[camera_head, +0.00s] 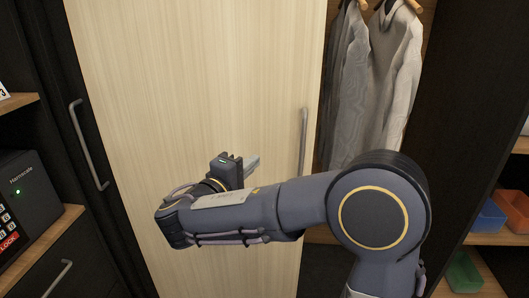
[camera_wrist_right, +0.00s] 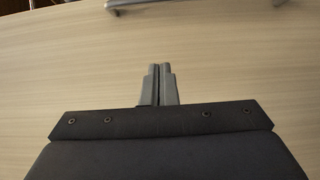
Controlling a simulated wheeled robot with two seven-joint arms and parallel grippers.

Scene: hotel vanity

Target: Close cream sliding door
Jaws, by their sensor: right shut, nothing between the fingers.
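The cream sliding door (camera_head: 200,80) with pale wood grain fills the middle of the head view. A gap at its right shows the closet inside with hanging clothes. A grey bar handle (camera_head: 303,142) stands upright near the door's right edge. My right gripper (camera_head: 253,163) is in front of the door, left of that handle and apart from it. In the right wrist view my right gripper (camera_wrist_right: 159,72) is shut and empty, with the cream door (camera_wrist_right: 60,80) behind it. A grey handle (camera_wrist_right: 160,5) shows at the top edge there. My left gripper is not in view.
Grey shirts (camera_head: 375,85) hang in the opening. A dark panel with a grey handle (camera_head: 88,145) is at the left, beside a black safe (camera_head: 28,195) on a shelf. Shelves with blue, orange and green bins (camera_head: 464,272) are at the right.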

